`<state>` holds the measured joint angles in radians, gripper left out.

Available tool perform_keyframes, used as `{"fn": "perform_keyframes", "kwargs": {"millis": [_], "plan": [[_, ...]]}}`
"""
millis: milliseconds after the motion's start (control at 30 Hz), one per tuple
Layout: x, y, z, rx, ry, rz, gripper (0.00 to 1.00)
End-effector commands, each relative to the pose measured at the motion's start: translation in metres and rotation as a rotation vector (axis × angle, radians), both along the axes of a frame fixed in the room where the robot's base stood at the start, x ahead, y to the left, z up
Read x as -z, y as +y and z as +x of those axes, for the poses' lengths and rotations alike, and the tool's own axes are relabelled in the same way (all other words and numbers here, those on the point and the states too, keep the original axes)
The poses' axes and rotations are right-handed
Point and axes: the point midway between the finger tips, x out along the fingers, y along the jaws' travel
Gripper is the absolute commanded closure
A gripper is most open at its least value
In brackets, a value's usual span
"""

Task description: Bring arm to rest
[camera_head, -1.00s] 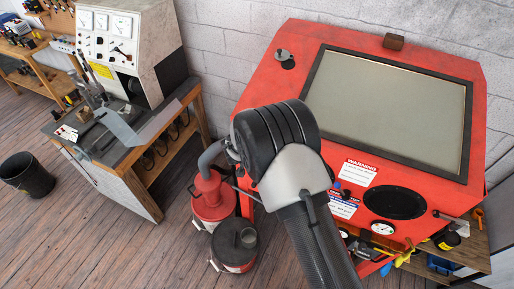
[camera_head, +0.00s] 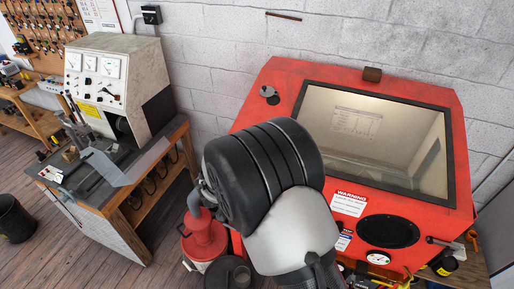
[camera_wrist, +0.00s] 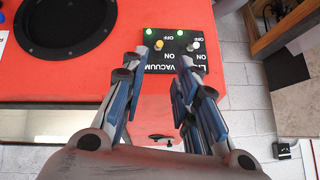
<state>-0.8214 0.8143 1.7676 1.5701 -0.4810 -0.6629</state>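My arm rises through the middle of the head view, its black joint in front of the red blasting cabinet (camera_head: 255,110). My gripper is hidden behind the arm there. In the wrist view my gripper (camera_wrist: 165,62) is open, with its two blue-and-grey fingers apart and nothing between them. Beyond the fingertips, on the red cabinet, is a black switch panel (camera_wrist: 175,73). It is marked "VACUUM" and has a yellow knob, a white knob and two lit green lights. I cannot tell whether the fingers touch the cabinet.
A workbench (camera_head: 118,203) with a grey test machine (camera_head: 88,78) stands at left. A red canister (camera_head: 204,240) and a dark-topped one (camera_head: 228,272) stand on the floor beside the cabinet. A black bin (camera_head: 14,218) is at far left. Open wooden floor lies between.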

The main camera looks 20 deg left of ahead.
Motion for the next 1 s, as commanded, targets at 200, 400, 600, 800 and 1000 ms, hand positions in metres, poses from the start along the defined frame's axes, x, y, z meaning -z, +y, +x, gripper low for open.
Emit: {"fn": "perform_keyframes", "kwargs": {"millis": [200, 400, 600, 800, 1000], "plan": [[-0.005, -0.001, 0.005, -0.010, -0.007, 0.025, 0.72], [-0.041, -0.020, 0.024, -0.111, -0.040, 0.163, 0.72], [-0.075, -0.073, 0.002, -0.258, -0.043, 0.256, 0.72], [-0.069, -0.149, -0.062, -0.358, 0.004, 0.227, 0.72], [-0.018, -0.239, -0.150, -0.363, 0.104, 0.100, 0.72]]}}
